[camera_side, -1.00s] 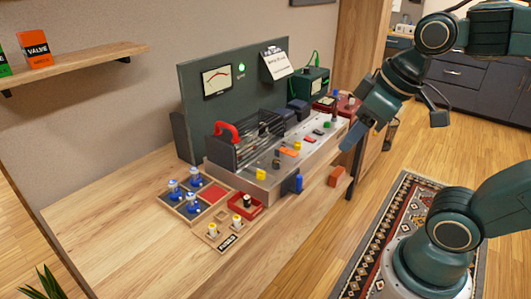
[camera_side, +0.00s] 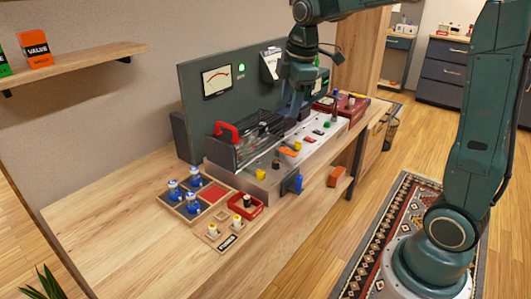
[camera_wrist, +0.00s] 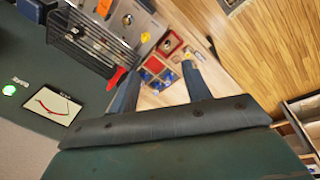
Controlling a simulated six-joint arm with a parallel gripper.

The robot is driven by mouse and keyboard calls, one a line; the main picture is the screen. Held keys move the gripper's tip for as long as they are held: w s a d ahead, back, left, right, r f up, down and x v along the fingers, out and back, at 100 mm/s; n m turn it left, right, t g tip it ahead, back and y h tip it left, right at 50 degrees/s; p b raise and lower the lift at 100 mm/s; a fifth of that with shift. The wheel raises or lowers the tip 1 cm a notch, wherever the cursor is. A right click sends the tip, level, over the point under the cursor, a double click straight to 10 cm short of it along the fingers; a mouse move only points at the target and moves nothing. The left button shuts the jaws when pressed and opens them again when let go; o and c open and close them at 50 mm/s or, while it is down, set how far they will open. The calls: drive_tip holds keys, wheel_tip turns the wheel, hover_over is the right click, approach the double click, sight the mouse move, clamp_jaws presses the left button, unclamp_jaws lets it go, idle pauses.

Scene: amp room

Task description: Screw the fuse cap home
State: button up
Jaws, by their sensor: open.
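A small dark cap-like piece (camera_side: 248,200), which looks like the fuse cap, stands in a red tray (camera_side: 262,208) on the bench; the tray also shows in the wrist view (camera_wrist: 179,37). A wooden fuse block (camera_side: 222,240) with two pale fuses sits in front of the tray. A small dark round fitting (camera_side: 276,163) is on the metal amp chassis (camera_side: 262,186); I cannot tell if it is the fuse holder. My gripper (camera_side: 295,112) points down above the back of the chassis, away from the tray. Its two fingers are apart and empty in the wrist view (camera_wrist: 160,68).
A wooden tray (camera_side: 208,212) of blue-based valves stands left of the red tray. A red-handled cage (camera_side: 240,146) rises on the chassis, with a tall green meter panel (camera_side: 215,115) behind. An orange block (camera_side: 336,176) lies at the right. The bench's left front is clear.

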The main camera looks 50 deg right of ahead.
drive_tip(key=w+d+f+n+g, duration=0.1)
drive_tip(key=w+d+f+n, duration=0.2)
drive_tip(key=w+d+f, duration=0.25)
drive_tip(key=n+g, duration=0.1)
drive_tip(key=n, duration=0.3)
hover_over(276, 161)
wheel_tip(276, 161, down, 8)
drive_tip(key=shift+s, duration=0.1)
drive_tip(key=shift+f, duration=0.15)
drive_tip(key=shift+f, duration=6.75)
drive_tip(key=c, duration=1)
